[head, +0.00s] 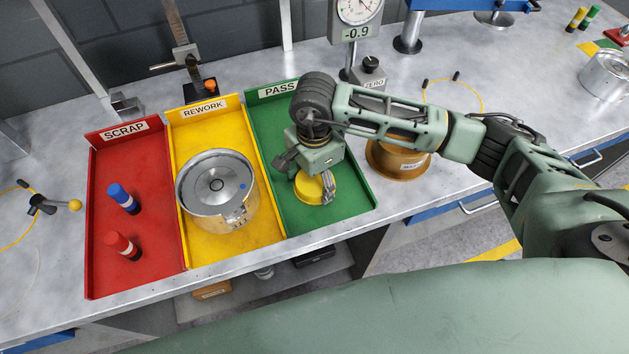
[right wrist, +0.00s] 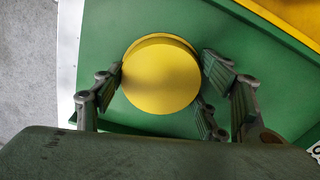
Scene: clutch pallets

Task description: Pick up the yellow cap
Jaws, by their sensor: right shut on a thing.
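The yellow cap (head: 311,189) is a round, flat-topped disc over the green PASS tray (head: 352,199). It also shows in the right wrist view (right wrist: 160,76), between the fingers. My right gripper (head: 314,185) reaches down from above and is shut on the yellow cap, with fingers at both of its sides. The same gripper fills the lower part of the right wrist view (right wrist: 162,95). Whether the cap touches the tray floor I cannot tell. My left gripper is not in view.
A metal clutch housing (head: 215,185) sits in the yellow REWORK tray (head: 258,248). The red SCRAP tray (head: 105,270) holds a blue marker (head: 123,198) and a red marker (head: 122,246). A brown round container (head: 399,162) stands right of the PASS tray. A dial gauge (head: 357,12) is behind.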

